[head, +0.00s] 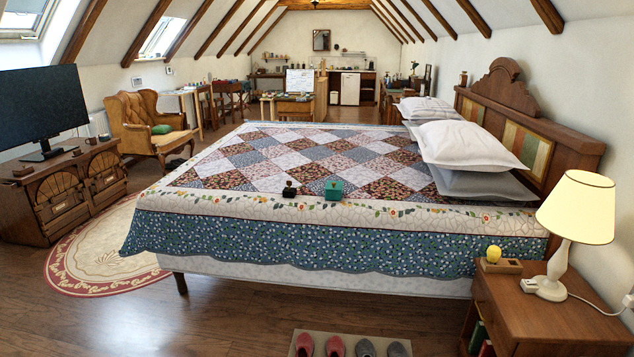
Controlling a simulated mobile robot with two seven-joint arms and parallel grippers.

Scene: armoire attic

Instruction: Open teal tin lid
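A small teal tin (334,190) sits on the near part of the patchwork quilt, close to the bed's near edge. It looks upright, and a small dark shape shows at its top. I cannot tell at this size how its lid sits. A small dark object (289,189) stands just left of the tin, apart from it. Neither of my grippers shows in the head view.
The bed (230,240) fills the middle, with white pillows (470,146) at right. A nightstand (545,315) with a lit lamp (577,208) stands at near right. Slippers (335,346) lie on a mat at the bottom. Wooden floor (190,320) is free at front left.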

